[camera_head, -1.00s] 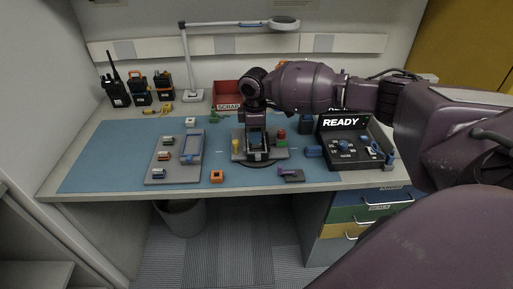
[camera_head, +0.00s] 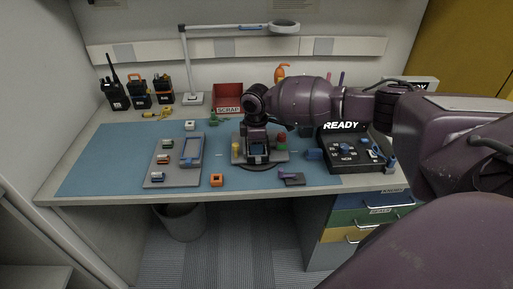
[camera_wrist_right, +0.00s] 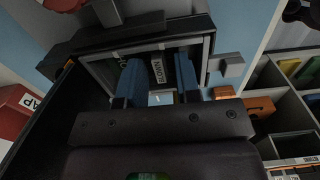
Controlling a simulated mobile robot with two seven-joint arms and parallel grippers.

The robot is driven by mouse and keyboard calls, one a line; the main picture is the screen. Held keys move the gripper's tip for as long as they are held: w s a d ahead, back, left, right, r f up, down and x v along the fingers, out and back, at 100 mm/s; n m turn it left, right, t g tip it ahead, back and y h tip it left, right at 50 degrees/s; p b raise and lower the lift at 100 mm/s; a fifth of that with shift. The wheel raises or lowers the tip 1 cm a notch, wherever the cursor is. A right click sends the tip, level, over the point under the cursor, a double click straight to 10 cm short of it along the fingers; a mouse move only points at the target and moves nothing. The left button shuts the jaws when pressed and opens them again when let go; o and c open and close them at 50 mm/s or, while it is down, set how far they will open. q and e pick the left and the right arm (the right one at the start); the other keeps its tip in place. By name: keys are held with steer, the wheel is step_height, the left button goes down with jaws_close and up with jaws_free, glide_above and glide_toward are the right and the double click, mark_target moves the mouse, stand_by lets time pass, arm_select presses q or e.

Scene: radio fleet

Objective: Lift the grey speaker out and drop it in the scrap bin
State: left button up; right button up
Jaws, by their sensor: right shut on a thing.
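The dark radio housing (camera_head: 257,153) stands on a grey fixture in the middle of the blue mat. My right gripper (camera_head: 257,146) points down into it from above. In the right wrist view the gripper's two blue fingers (camera_wrist_right: 160,90) reach inside the open frame and are shut on a small light grey piece (camera_wrist_right: 160,98), which appears to be the grey speaker; it is mostly hidden. The red scrap bin (camera_head: 228,95) stands at the back of the table, left of my arm. It also shows at the left of the right wrist view (camera_wrist_right: 16,112). My left gripper is out of view.
A grey parts tray (camera_head: 158,178) lies left of the fixture, and a black READY box (camera_head: 345,158) stands to the right. Several radios (camera_head: 138,93) stand at the back left. A lamp (camera_head: 193,98) rises beside the scrap bin.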

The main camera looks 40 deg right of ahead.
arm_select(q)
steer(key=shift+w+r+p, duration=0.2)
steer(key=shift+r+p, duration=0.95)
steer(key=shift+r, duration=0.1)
arm_select(e)
step_height(320, 180, up, 20)
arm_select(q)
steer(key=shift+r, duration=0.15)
arm_select(e)
steer(key=shift+r, duration=0.15)
arm_select(q)
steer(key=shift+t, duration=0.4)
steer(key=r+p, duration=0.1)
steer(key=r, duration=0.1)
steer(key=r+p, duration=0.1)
steer(key=p, duration=0.1)
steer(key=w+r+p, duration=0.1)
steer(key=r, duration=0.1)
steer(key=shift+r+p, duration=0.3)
steer(key=shift+p, duration=0.1)
arm_select(e)
step_height(320, 180, up, 4)
steer(key=shift+f, duration=0.15)
